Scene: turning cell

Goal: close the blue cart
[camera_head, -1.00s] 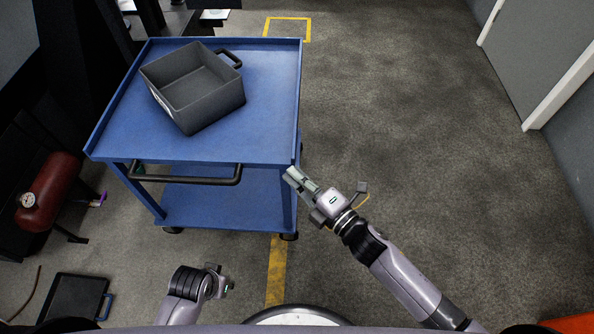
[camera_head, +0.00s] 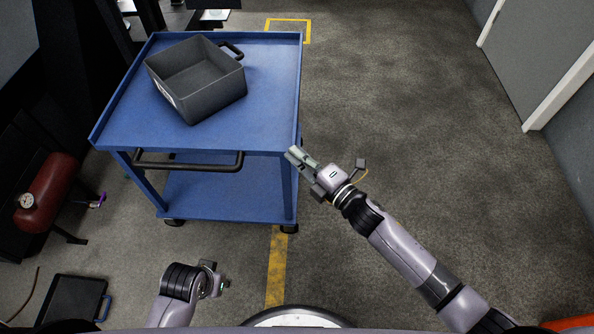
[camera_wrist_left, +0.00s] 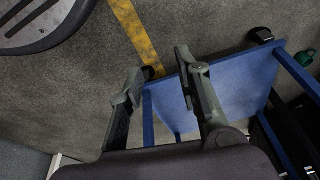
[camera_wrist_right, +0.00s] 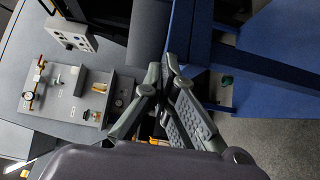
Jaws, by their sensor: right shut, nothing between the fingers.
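The blue cart (camera_head: 265,105) is a two-tier trolley with a rimmed top, a lower shelf (camera_head: 215,195) and a dark bar handle (camera_head: 190,165) on its near side. I see no door or drawer on it. My right gripper (camera_head: 294,155) is shut and empty at the cart's near right corner post; I cannot tell if it touches. In the right wrist view its fingertips meet (camera_wrist_right: 168,68) beside blue cart parts (camera_wrist_right: 265,75). My left gripper (camera_head: 222,283) is low in front of the cart, apart from it. Its fingers (camera_wrist_left: 160,70) are spread and empty.
A grey bin (camera_head: 208,97) sits on the cart's top. A red tank (camera_head: 45,195) and a dark case (camera_head: 75,300) are at the left. Yellow tape (camera_head: 277,265) marks the floor. The floor right of the cart (camera_head: 420,110) is clear up to the wall.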

